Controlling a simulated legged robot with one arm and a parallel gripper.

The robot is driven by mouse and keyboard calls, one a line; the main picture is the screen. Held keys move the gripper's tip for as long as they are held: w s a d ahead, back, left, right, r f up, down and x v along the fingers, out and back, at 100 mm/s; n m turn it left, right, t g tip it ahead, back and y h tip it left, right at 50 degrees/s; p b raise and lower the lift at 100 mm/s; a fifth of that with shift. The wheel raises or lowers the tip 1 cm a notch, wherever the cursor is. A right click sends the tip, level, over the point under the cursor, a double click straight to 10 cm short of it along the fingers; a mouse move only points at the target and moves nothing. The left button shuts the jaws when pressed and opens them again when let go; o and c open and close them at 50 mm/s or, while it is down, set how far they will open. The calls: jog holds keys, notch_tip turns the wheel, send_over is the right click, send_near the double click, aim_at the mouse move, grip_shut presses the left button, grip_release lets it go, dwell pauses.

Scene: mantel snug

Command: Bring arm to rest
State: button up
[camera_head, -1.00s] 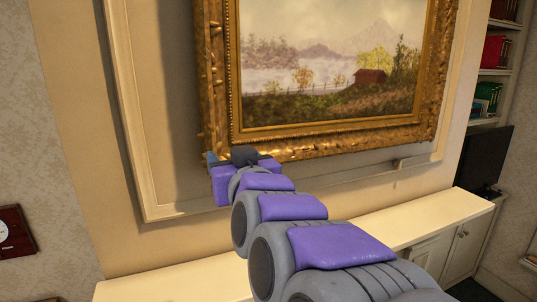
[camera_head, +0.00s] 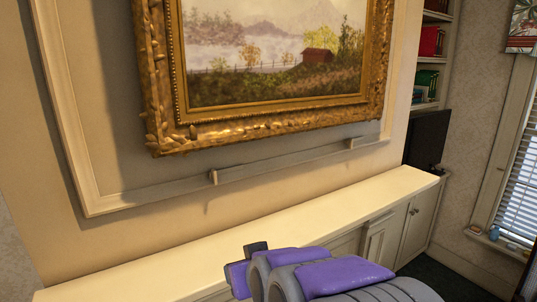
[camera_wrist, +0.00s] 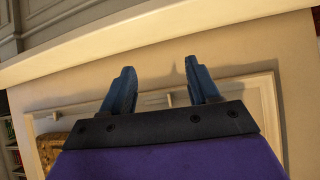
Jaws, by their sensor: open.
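My arm, grey with purple covers, reaches in from the bottom of the head view, folded low in front of the white mantel shelf (camera_head: 300,222). The end of my gripper (camera_head: 256,248) shows there as a small dark block; its fingers are hidden in that view. In the wrist view my gripper (camera_wrist: 163,88) has two blue fingers spread apart with nothing between them.
A gold-framed landscape painting (camera_head: 165,75) hangs above the mantel, with a pale ledge (camera_head: 280,163) below it. A dark screen (camera_head: 427,138) and bookshelves stand at the right, beside a window with blinds (camera_head: 520,190). The mantel top looks bare.

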jog(key=s+d+f+m+g+h+b, duration=0.1)
jog(key=s+d+f+g+b, duration=0.1)
jog(key=s+d+f, duration=0.3)
jog(key=s+d+f+m+g+h+b, duration=0.1)
jog(key=s+d+f+g, duration=0.15)
jog(key=f, duration=0.45)
jog(key=s+d+f+m+g+h+b, duration=0.1)
jog(key=s+d+f+g+b, duration=0.1)
jog(key=s+d+f, duration=0.4)
jog(key=s+d+f+m+g+h+b, duration=0.1)
jog(key=s+d+f+g+b, duration=0.2)
jog(key=s+f, duration=0.5)
jog(key=s+g, duration=0.1)
jog(key=s, duration=0.2)
jog(key=shift+m+g, duration=0.3)
jog(key=shift+g, duration=0.05)
